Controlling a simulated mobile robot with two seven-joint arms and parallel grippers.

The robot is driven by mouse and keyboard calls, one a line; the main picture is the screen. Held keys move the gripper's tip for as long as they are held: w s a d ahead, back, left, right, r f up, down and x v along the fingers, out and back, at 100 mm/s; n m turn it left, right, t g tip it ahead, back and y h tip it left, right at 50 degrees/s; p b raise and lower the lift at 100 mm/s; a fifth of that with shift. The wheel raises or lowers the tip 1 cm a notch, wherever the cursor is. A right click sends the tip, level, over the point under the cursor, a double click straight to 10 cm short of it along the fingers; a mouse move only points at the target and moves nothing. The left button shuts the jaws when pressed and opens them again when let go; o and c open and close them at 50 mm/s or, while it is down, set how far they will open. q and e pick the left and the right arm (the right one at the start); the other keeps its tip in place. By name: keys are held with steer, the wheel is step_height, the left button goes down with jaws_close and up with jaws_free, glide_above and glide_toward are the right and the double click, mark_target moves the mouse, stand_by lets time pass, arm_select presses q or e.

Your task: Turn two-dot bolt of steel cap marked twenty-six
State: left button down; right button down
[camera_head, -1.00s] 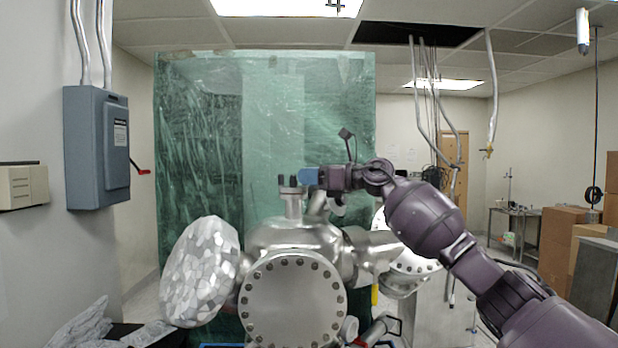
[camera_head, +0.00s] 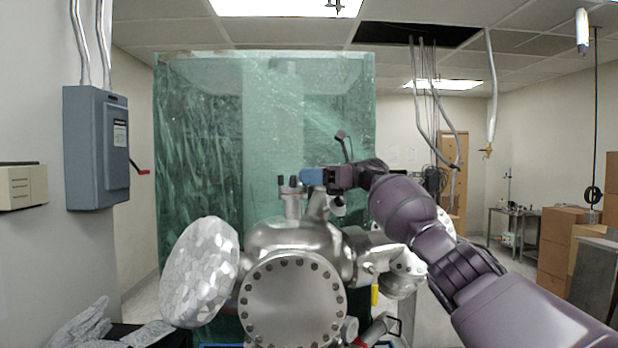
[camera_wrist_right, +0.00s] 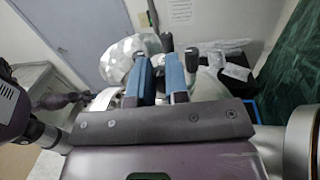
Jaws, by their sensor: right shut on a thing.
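The steel cap (camera_head: 292,190) sits on top of a short upright neck of the steel vacuum chamber (camera_head: 295,238). Dark bolts (camera_head: 281,181) stand up from it. My right gripper (camera_head: 308,177) reaches in from the right, its blue fingertips at the cap's right side. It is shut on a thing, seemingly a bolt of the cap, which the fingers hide. In the right wrist view the two blue fingers (camera_wrist_right: 160,80) point away, with dark bolt heads (camera_wrist_right: 167,42) beyond and beside them. No marking or dots are readable. My left gripper is not in view.
A large round bolted flange (camera_head: 293,303) faces me below. A foil-covered disc (camera_head: 199,272) stands at the left. A green plastic curtain (camera_head: 200,150) hangs behind. A grey switch box (camera_head: 96,147) is on the left wall. Cardboard boxes (camera_head: 562,240) stand at the far right.

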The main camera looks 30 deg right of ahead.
stand_by(0.5)
steer(key=c, duration=1.1)
jaws_free()
steer(key=v, duration=1)
steer(key=shift+d, duration=0.45)
steer(key=shift+f, duration=0.1)
